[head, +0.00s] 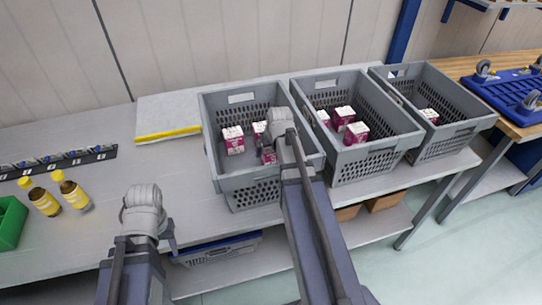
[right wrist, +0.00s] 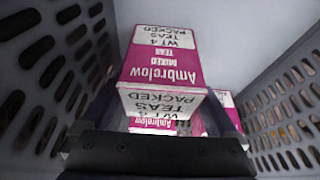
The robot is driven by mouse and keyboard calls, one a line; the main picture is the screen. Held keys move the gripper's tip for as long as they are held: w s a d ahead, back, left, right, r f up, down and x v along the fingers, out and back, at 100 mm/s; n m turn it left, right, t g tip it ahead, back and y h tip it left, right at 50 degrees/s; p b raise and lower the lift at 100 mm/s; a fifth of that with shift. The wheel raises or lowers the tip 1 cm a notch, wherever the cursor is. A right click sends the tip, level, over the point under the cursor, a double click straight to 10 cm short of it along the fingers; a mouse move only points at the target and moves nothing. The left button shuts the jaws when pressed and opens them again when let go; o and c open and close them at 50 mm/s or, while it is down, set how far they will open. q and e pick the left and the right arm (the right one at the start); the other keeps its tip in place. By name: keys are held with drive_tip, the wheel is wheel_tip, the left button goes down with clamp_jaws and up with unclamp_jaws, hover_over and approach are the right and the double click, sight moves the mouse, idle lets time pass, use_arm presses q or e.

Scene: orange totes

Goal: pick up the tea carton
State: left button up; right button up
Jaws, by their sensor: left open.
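Magenta-and-white tea cartons lie in the left grey crate (head: 212,165); one carton (head: 233,141) shows clearly, others partly behind my right arm. My right gripper reaches down into this crate; its jaws are hidden in the head view by my wrist. In the right wrist view a tea carton (right wrist: 162,65) with upside-down "Ambrelow" print sits between the fingers of my right gripper (right wrist: 161,92). The fingers lie close along both its sides; whether they press on it is unclear. More cartons show below it. My left gripper (head: 143,212) is open and empty over the table's front.
Two more grey crates, middle (head: 375,152) and right (head: 455,130), hold cartons. Two yellow-capped bottles (head: 42,200) and a green bin (head: 10,222) stand at the left. A white slab with a yellow edge (head: 168,134) lies behind. Crate walls rise close around my right gripper.

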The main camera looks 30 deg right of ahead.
drive_tip(key=c, duration=1.2)
wheel_tip(320, 180, up, 10)
drive_tip(key=p, duration=1)
drive_tip(key=shift+r, duration=0.1)
